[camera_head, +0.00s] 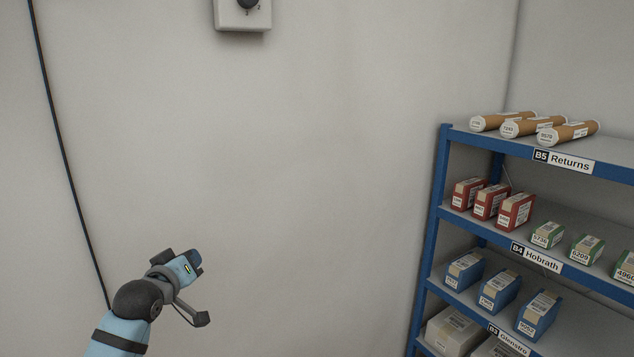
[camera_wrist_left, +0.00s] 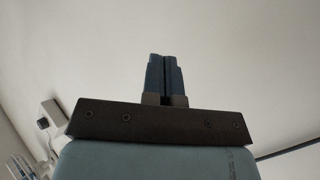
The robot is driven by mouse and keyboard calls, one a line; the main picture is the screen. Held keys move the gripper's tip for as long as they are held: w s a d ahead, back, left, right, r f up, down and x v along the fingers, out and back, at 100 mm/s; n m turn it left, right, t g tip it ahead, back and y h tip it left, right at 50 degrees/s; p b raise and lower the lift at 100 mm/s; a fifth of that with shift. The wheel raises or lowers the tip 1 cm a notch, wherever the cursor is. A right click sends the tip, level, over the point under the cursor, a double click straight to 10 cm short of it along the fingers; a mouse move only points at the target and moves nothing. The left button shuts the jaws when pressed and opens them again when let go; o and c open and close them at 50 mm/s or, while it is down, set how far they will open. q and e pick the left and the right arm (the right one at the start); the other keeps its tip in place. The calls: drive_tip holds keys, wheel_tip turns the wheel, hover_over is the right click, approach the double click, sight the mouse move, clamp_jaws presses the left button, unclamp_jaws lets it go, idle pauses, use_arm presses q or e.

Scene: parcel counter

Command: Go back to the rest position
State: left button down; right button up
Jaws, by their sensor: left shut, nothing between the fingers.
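My left gripper (camera_head: 195,257) is raised in front of the bare wall at the lower left of the head view, clear of every object. In the left wrist view its two dark fingers (camera_wrist_left: 164,74) are together with nothing between them, against a pale plain background. My right gripper is in neither view.
A blue shelf rack (camera_head: 430,235) stands at the right with cardboard tubes (camera_head: 533,127), red boxes (camera_head: 490,201), green-and-white boxes (camera_head: 586,248) and blue boxes (camera_head: 499,290). A black cable (camera_head: 62,150) hangs at the left. A wall box (camera_head: 242,15) is at the top. The space between arm and rack is free.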

use_arm(q)
drive_tip(key=s+d+f+m+g, duration=0.2)
drive_tip(key=s+f, duration=1)
drive_tip(key=f, duration=0.3)
drive_tip(key=s+d+f+m+g, duration=0.2)
drive_tip(key=s+d+f+m, duration=0.1)
drive_tip(key=s+f, duration=1.05)
drive_tip(key=s+f+m, duration=0.1)
drive_tip(key=s+f, duration=0.3)
drive_tip(key=s, duration=0.2)
drive_tip(key=s+d+f+m+g, duration=0.1)
drive_tip(key=s+f, duration=0.3)
drive_tip(key=s, duration=0.2)
drive_tip(key=shift+s+d, duration=0.2)
drive_tip(key=shift+s, duration=0.05)
